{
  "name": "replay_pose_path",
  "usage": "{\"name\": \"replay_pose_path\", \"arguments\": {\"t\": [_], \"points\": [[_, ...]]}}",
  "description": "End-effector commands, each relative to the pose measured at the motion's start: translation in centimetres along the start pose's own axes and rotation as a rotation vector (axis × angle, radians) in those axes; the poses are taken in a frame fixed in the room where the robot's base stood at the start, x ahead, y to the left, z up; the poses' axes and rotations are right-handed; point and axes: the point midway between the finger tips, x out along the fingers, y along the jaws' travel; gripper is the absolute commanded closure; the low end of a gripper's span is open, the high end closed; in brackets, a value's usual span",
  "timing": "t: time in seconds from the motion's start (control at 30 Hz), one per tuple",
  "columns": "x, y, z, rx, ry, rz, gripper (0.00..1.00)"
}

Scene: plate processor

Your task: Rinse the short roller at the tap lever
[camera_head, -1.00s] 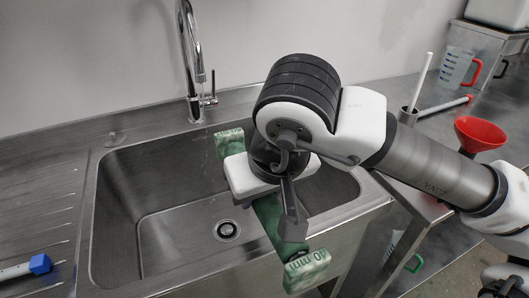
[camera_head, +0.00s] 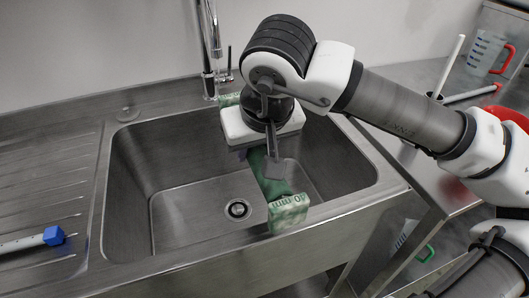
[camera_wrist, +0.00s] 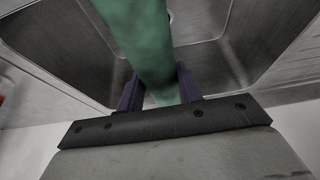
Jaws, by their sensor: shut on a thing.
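The short roller (camera_head: 268,180) is a green bar with wider green ends, the near one marked 40 mm. My gripper (camera_head: 258,148) is shut on its middle and holds it over the right part of the sink. Its far end is close to the foot of the chrome tap (camera_head: 208,45), partly behind my wrist. The tap lever (camera_head: 229,66) stands upright at the tap's right side, just behind that far end; I cannot tell if they touch. In the wrist view the green bar (camera_wrist: 143,40) lies between the two dark fingers (camera_wrist: 160,90).
The steel sink (camera_head: 160,185) is empty, with a drain (camera_head: 238,209). A blue-ended white rod (camera_head: 30,242) lies on the left drainboard. On the right are a holder (camera_head: 434,97) with a white stick, a red-ended rod (camera_head: 472,94), a red funnel (camera_head: 514,117) and a jug (camera_head: 487,50).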

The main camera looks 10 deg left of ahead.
Motion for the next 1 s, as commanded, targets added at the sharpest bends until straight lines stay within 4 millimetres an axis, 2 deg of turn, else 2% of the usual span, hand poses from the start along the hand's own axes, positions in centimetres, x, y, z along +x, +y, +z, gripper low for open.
{"name": "replay_pose_path", "arguments": {"t": [0.6,1.0], "points": [[3.4,-1.0,-4.8,0.000,0.001,0.002,1.00],[4.2,-1.3,-6.3,0.000,0.002,0.002,1.00]]}}
